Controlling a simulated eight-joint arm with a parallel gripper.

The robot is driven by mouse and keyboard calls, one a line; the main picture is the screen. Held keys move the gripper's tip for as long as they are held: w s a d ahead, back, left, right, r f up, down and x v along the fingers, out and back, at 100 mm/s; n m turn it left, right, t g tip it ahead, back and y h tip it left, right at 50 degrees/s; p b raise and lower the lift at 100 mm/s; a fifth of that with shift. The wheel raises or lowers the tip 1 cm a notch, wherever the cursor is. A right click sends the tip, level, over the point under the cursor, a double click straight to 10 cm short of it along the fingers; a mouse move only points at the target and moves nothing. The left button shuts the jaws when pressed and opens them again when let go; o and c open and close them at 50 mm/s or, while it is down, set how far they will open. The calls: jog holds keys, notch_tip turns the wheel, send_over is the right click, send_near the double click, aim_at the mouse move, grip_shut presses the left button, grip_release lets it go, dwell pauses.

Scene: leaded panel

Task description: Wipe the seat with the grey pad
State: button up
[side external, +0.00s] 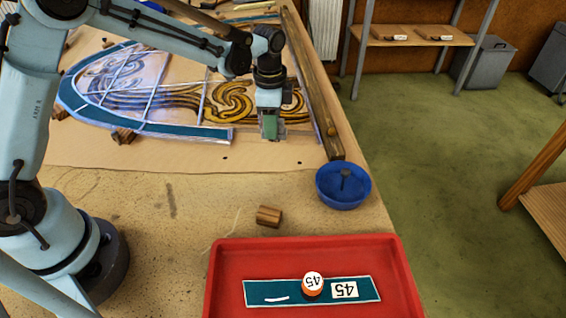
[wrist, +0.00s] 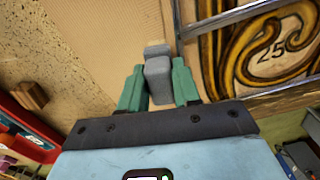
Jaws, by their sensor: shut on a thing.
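My gripper (side external: 270,128) is over the near edge of the leaded panel, at the right end of its teal border strip (side external: 185,131). In the wrist view, my gripper's green fingers (wrist: 158,80) are shut on the grey pad (wrist: 157,66). I cannot tell whether the pad touches the surface.
A red tray (side external: 222,265) holds a teal glass strip (side external: 262,293) with a 45 label and a round 45 marker (side external: 312,284). A blue bowl (side external: 343,190) and a wooden block (side external: 268,216) stand nearby. A wooden bar (side external: 318,105) runs along the panel's right side.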

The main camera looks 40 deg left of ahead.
aim_at(294, 141)
jog(key=shift+f, duration=0.6)
jog(key=shift+a, duration=0.1)
jog(key=shift+s+a+r, duration=0.1)
jog(key=shift+s+a, duration=0.35)
jog(key=shift+a, duration=0.15)
jog(key=shift+w+d+f, duration=0.1)
jog(key=shift+w+d, duration=0.55)
jog(key=shift+d, duration=0.3)
jog(key=shift+w+d+f, duration=0.1)
jog(key=shift+w+d, duration=0.5)
jog(key=shift+d, duration=0.4)
jog(key=shift+w+d, duration=0.65)
jog(key=shift+d, duration=0.3)
jog(key=shift+s+a, duration=0.95)
jog(key=shift+a, duration=0.5)
jog(key=shift+s+a, duration=1)
jog(key=shift+a, duration=0.5)
jog(key=shift+s+a, duration=0.95)
jog(key=shift+a, duration=0.5)
jog(key=shift+w+d, duration=0.95)
jog(key=shift+d, duration=0.5)
jog(key=shift+w+d, duration=1)
jog(key=shift+d, duration=0.4)
jog(key=shift+w+d, duration=0.95)
jog(key=shift+d, duration=0.5)
jog(key=shift+s+a, duration=0.5)
jog(key=shift+a, duration=0.2)
jog(key=shift+s+a, duration=0.5)
jog(key=shift+a, duration=0.2)
